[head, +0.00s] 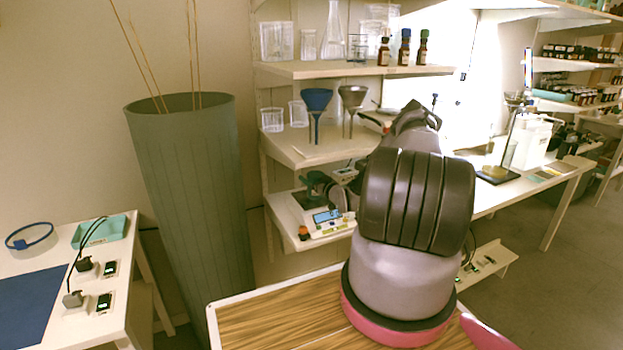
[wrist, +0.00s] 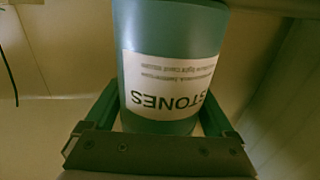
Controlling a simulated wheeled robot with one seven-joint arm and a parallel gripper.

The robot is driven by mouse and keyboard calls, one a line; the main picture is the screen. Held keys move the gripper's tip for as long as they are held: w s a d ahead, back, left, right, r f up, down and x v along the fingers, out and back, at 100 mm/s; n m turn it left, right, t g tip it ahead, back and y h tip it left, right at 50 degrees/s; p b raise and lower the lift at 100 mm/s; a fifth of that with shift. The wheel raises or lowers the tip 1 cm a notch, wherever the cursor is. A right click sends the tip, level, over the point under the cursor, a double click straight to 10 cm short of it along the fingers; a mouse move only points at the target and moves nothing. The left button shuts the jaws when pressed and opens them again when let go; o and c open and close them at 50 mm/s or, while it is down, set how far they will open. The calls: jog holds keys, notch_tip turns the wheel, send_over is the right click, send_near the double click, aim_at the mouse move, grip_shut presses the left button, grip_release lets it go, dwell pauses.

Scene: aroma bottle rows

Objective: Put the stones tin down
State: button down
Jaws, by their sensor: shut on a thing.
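The stones tin (wrist: 172,35) is a teal-green cylinder with a white label reading STONES, upside down in the wrist view. It fills the upper middle of that view, and its far end is cut off by the top edge. My gripper (wrist: 162,98) is shut on the tin, with one dark green finger on each side. In the head view my arm stands in front and hides the gripper, and I cannot make out the tin there. What lies under the tin is hidden.
A white shelf rack (head: 330,70) with glassware, funnels and small bottles stands behind my arm. A tall green bin (head: 195,190) with thin sticks is left of it. A side table (head: 110,260) is at far left. A wood-topped surface (head: 275,315) lies in front.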

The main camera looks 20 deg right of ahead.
grip_release()
jog(key=shift+f, duration=0.1)
jog(key=shift+r, duration=0.2)
jog(key=s, duration=0.4)
jog(key=s+d, duration=0.1)
jog(key=s, duration=0.3)
jog(key=s+d, duration=0.1)
jog(key=s, duration=0.2)
jog(key=shift+s+d, duration=0.15)
jog(key=shift+s, duration=0.25)
